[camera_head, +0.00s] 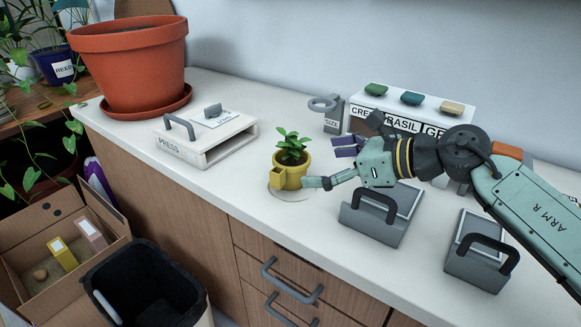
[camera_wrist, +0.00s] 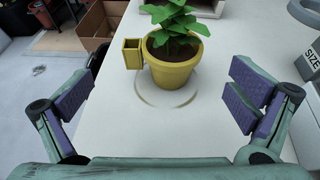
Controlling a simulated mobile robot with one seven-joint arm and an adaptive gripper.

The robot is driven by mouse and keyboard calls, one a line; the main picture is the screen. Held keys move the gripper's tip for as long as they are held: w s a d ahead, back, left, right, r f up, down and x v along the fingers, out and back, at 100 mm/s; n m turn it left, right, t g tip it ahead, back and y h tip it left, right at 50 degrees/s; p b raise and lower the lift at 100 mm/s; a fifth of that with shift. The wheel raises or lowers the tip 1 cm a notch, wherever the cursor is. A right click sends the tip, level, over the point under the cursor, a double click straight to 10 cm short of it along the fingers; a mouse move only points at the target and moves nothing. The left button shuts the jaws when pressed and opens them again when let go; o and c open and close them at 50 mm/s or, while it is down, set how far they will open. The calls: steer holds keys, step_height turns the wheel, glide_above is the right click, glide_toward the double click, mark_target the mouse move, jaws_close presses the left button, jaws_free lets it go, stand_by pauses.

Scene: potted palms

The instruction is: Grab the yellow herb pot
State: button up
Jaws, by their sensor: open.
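The yellow herb pot (camera_head: 291,176) stands upright on the white counter with a leafy green plant in it. A small square yellow holder sticks out on its left side. It sits on a pale round mark or disc (camera_head: 291,194). In the wrist view the yellow pot (camera_wrist: 174,72) is beyond the fingertips, near the middle between them. My gripper (camera_head: 330,166) is just right of the pot in the head view, with its fingers spread. In the wrist view my gripper (camera_wrist: 158,98) is open and empty, its purple pads wide apart.
A large terracotta pot (camera_head: 130,62) and a white press box (camera_head: 207,140) stand to the left. A labelled box with coloured lids (camera_head: 415,110) and a grey ring-topped size gauge (camera_head: 333,120) are behind. Grey handled blocks (camera_head: 374,222) stand at the right. A black bin (camera_head: 145,283) is below the counter.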

mark_target(278, 163)
steer(key=p+x, duration=0.1)
steer(key=x, duration=0.4)
steer(key=shift+a+r, duration=0.1)
steer(key=shift+a, duration=0.2)
steer(key=p+x, duration=0.1)
steer(key=x, duration=0.3)
steer(key=shift+w+a+p, duration=0.2)
steer(key=shift+w+p, duration=0.15)
steer(key=shift+w, duration=0.1)
steer(key=shift+w+a+f, duration=0.3)
steer(key=shift+a+f, duration=0.05)
steer(key=shift+a, duration=0.1)
steer(key=shift+c, duration=0.4)
steer(key=c, duration=1)
